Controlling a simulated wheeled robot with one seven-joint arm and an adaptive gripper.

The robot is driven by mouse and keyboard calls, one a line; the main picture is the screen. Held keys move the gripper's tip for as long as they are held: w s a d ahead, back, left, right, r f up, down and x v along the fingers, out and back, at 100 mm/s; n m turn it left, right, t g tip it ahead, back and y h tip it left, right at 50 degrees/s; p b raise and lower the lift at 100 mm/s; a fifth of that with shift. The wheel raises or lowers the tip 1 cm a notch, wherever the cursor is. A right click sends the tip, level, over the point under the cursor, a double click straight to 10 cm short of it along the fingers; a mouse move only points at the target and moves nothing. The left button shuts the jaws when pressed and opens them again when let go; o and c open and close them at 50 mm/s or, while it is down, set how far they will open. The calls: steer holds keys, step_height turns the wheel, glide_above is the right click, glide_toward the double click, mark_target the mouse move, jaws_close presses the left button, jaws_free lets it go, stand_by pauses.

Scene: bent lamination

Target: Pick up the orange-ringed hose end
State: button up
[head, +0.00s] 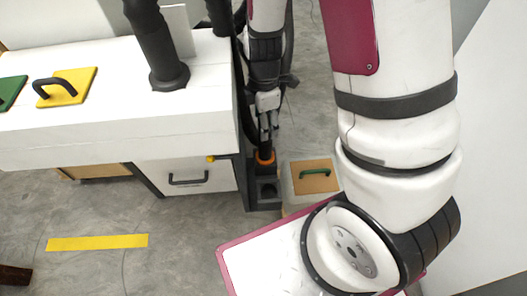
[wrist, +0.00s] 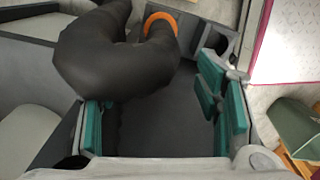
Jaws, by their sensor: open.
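The orange-ringed hose end shows in the head view as an orange ring (head: 264,158) at a dark holder (head: 264,191) beside the white bench. In the wrist view the orange ring (wrist: 161,23) is at the top, at the end of a thick black hose (wrist: 112,58) that bends in from the upper left. My gripper (head: 266,138) points down just above the ring in the head view. In the wrist view my gripper (wrist: 158,112) is open, teal pads apart. The hose bend reaches over the left pad and partly hides it. I cannot tell whether they touch.
The white bench (head: 120,135) stands close on the left, with a yellow plate (head: 82,76) and a black pipe (head: 158,50) on top. A wooden-topped box with a green handle (head: 315,173) is right of the holder. Open floor (head: 120,270) lies in front of the bench.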

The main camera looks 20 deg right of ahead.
mark_target(265, 149)
step_height(265, 149, down, 9)
steer(key=b, duration=0.3)
steer(key=shift+b, duration=0.3)
steer(key=shift+s+d+f+b, duration=0.15)
steer(key=shift+f+b, duration=0.6)
steer(key=shift+f, duration=0.5)
steer(key=shift+w+d+f+b, duration=0.1)
steer(key=shift+f+b, duration=0.65)
steer(key=shift+f, duration=0.5)
steer(key=c, duration=1.2)
